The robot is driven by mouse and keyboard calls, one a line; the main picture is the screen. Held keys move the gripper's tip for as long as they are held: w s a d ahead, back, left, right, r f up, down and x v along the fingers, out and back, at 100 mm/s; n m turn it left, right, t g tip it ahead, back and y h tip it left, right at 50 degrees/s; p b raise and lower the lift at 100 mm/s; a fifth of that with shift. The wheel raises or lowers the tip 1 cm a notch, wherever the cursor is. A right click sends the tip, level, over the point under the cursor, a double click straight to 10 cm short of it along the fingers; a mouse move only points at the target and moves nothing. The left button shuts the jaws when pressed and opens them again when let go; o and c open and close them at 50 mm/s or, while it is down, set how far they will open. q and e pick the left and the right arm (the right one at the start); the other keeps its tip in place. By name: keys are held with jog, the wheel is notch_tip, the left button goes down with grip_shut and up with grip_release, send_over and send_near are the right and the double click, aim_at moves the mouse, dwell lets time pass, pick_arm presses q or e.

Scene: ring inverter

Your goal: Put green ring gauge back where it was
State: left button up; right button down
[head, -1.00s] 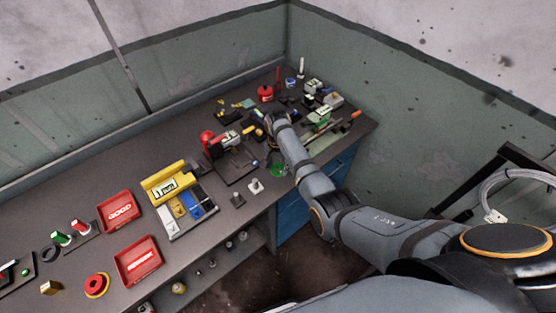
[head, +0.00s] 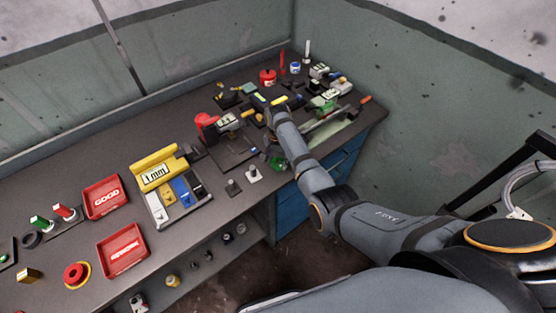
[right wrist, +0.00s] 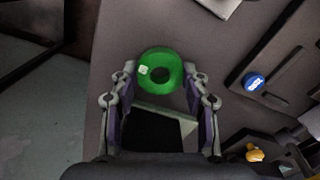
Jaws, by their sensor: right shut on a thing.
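The green ring gauge (right wrist: 180,72) is a thick green ring with a dark centre hole and a small pale label. My right gripper (right wrist: 160,82) has its two fingertips against opposite sides of it and is shut on it. In the head view the green ring (head: 277,162) shows just left of my right forearm, at the front edge of the bench. My right gripper is mostly hidden behind my arm there. From these views I cannot tell how high the ring is above the bench top. My left gripper is in neither current view.
A yellow stand marked 1 mm (head: 158,175) and red trays, GOOD (head: 104,197) and another (head: 122,251), are left on the bench. Small grey-white pieces (head: 253,175) stand near the front edge. A dark fixture with red (head: 206,120) lies left of my arm. The back right is crowded.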

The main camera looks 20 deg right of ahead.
jog(key=c, duration=1)
grip_release()
jog(key=shift+f, duration=0.1)
jog(key=o, duration=0.3)
jog(key=shift+w+d+f, duration=0.1)
jog(key=shift+w, duration=0.05)
pick_arm(q)
jog(key=shift+s+a, duration=0.15)
jog(key=shift+s, duration=0.5)
pick_arm(e)
jog(key=shift+o, duration=0.2)
jog(key=shift+r, duration=0.45)
pick_arm(q)
jog(key=shift+f+b, duration=0.5)
jog(key=shift+f, duration=0.1)
pick_arm(e)
notch_tip(320, 180, up, 12)
jog(key=shift+f, duration=0.15)
